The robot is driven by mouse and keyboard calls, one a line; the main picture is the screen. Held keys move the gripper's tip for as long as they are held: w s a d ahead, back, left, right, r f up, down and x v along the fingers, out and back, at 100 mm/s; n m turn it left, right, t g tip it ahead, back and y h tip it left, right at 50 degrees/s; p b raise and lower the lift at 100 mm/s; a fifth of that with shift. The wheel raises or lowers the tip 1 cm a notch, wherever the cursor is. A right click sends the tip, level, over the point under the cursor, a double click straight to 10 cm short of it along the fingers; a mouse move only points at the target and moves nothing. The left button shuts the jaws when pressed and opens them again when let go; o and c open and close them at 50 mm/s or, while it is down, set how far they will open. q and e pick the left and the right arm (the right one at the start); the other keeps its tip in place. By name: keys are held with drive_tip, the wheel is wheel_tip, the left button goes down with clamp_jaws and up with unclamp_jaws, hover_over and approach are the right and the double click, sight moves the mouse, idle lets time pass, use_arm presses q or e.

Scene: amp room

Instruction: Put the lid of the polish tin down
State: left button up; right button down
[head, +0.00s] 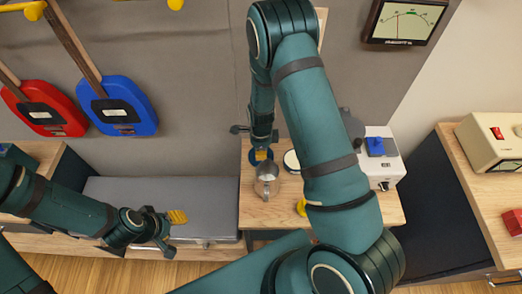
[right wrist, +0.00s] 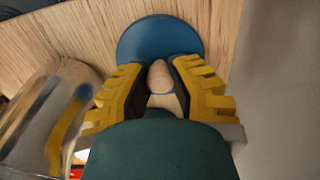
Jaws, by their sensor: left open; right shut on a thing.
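The lid is a blue disc with a pale knob; in the right wrist view the lid (right wrist: 160,35) lies just beyond my fingers. My right gripper (right wrist: 160,80) is shut on its knob. In the head view the right gripper (head: 262,153) and the lid (head: 253,161) are over the back left of the small wooden table. I cannot tell whether the lid touches the tabletop. A round pale-topped tin with a dark rim (head: 291,161), seemingly the open polish tin, stands to the right, partly behind my arm. My left gripper (head: 177,218) is open and empty, left of the table.
A metal mug (head: 267,182) stands close in front of the lid; it also shows at the left of the right wrist view (right wrist: 50,115). A white device with a blue top (head: 378,158) and a yellow thing (head: 301,207) are on the table (head: 254,215). A grey bench (head: 150,190) is left.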

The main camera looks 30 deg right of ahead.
drive_tip(key=shift+f, duration=0.15)
drive_tip(key=c, duration=0.9)
unclamp_jaws()
drive_tip(key=shift+r, duration=0.2)
wheel_tip(320, 180, up, 12)
drive_tip(key=shift+p, duration=0.55)
drive_tip(key=shift+s+a+f, duration=0.1)
